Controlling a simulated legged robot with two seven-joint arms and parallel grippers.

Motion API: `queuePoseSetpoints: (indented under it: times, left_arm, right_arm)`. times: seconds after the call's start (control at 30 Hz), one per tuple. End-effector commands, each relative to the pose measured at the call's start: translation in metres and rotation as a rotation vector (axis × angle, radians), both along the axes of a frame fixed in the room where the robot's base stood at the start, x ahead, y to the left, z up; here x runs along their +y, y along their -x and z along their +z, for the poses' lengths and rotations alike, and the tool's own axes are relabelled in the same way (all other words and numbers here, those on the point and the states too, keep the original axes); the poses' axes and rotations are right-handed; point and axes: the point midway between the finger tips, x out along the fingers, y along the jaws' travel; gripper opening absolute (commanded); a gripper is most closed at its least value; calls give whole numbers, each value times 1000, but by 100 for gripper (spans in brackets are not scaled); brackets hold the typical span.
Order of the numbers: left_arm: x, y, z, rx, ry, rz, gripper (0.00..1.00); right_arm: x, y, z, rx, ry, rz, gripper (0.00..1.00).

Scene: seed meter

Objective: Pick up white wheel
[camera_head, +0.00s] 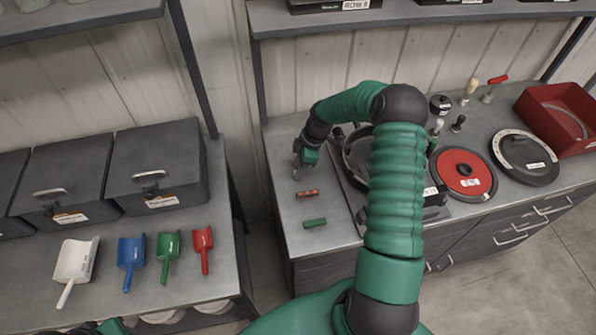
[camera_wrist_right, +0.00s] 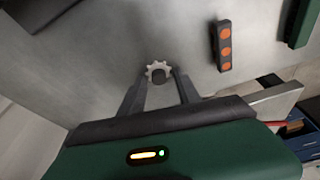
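The white wheel (camera_wrist_right: 158,68) is a small toothed ring with a dark centre, on the grey worktop in the right wrist view. My right gripper (camera_wrist_right: 160,75) has its two dark fingers apart, with the wheel between or just beyond the tips. I cannot tell whether the fingers touch it. In the head view my right gripper (camera_head: 297,174) points down at the left part of the right bench, and the wheel cannot be made out there. My left gripper is not clearly seen; only a bit of dark and green arm shows at the bottom left edge.
A block with orange dots (camera_head: 307,193) and a green block (camera_head: 315,223) lie near the gripper. A dark round housing (camera_head: 357,152) stands to its right, partly behind my arm. A red disc (camera_head: 463,173), a dark disc (camera_head: 525,157) and a red bin (camera_head: 560,117) are further right.

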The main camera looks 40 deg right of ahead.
Motion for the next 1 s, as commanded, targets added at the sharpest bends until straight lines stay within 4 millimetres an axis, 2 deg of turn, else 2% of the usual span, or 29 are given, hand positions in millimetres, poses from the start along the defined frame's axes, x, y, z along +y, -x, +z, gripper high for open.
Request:
queuePoseSetpoints:
  times: [0.03,0.27,0.57,0.67,0.87,1.0]
  left_arm:
    - [0,0,0,0,0,0,36]
    - [0,0,0,0,0,0,36]
    - [0,0,-1,0,0,0,36]
    - [0,0,-4,0,0,0,36]
    - [0,0,-12,0,0,0,36]
    - [0,0,-17,0,0,0,36]
  right_arm:
    - [0,0,0,0,0,-1,31]
    - [-1,0,0,0,0,-1,1]
    - [-1,0,1,1,1,-1,0]
    - [-1,0,7,0,1,-1,0]
    - [-2,0,33,-2,3,-2,0]
    - [2,27,37,1,2,-3,0]
